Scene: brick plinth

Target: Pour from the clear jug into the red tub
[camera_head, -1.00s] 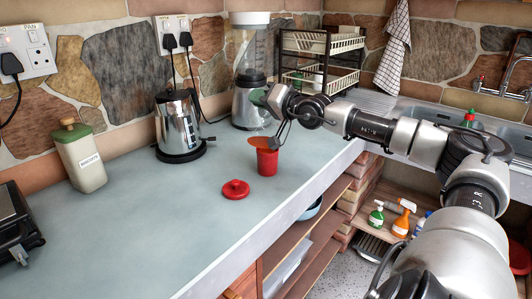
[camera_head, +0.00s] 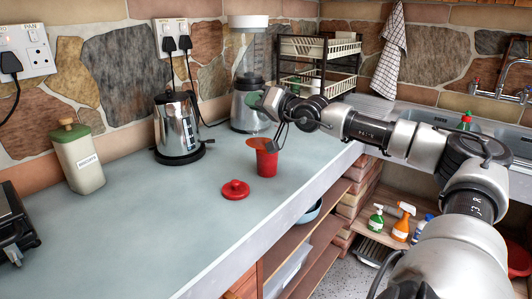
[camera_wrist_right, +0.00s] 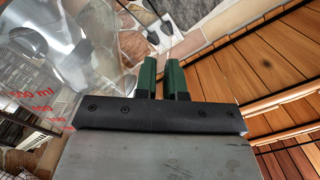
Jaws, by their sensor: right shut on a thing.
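The red tub (camera_head: 266,163) stands upright on the worktop without its lid. A flat orange-brown patch shows at its mouth; I cannot tell whether it is in the tub or in the jug above. My right gripper (camera_head: 259,98) is above the tub, with green fingertips. In the right wrist view my right gripper (camera_wrist_right: 163,78) is shut on the clear jug (camera_wrist_right: 88,50), which has red volume marks and fills the left side. The jug barely shows in the head view, so its tilt is hard to tell. My left gripper is out of view.
A red lid (camera_head: 235,189) lies left of the tub. A steel kettle (camera_head: 177,127), a blender (camera_head: 248,100) and a dish rack (camera_head: 318,65) stand behind. A storage tin (camera_head: 78,157) stands further left.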

